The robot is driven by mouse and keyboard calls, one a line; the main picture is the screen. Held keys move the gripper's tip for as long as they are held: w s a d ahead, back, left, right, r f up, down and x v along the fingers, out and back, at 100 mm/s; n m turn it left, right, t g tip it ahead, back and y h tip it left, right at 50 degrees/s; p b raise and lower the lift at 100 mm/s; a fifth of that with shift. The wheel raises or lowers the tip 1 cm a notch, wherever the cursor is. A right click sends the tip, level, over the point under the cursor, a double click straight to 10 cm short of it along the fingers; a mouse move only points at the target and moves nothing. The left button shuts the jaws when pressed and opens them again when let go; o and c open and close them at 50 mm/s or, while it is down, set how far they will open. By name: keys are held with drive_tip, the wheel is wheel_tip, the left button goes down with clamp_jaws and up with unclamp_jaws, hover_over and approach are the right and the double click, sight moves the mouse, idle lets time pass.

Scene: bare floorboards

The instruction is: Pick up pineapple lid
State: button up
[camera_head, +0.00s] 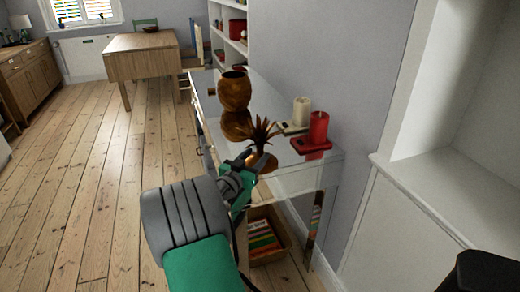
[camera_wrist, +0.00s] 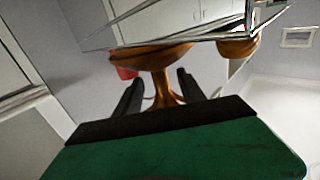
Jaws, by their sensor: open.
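The pineapple lid (camera_head: 262,136), brown with spiky leaves on top, stands on the glossy console table (camera_head: 309,165) near its front edge. The pineapple pot body (camera_head: 234,92), a round golden-brown jar, stands farther back on the same table. My gripper (camera_head: 250,160) is at the table edge, close to the lid's lower part, and is open. In the wrist view, which looks upside down, the lid (camera_wrist: 160,60) shows ahead, with its narrow part between the two dark, parted fingers. I cannot tell whether either finger touches it. Part of the lid's base is hidden in the head view.
A red candle (camera_head: 318,128) and a cream candle (camera_head: 301,111) stand on books right of the lid. A basket of books (camera_head: 267,242) sits under the table. A white cabinet (camera_head: 440,190) stands at right. The floorboards (camera_head: 95,170) at left are clear.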

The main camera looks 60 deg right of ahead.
sight(258, 154)
drive_tip(key=d, duration=0.3)
drive_tip(key=shift+s+d+f, duration=0.1)
drive_tip(key=shift+s, duration=0.05)
clamp_jaws()
idle(0.3)
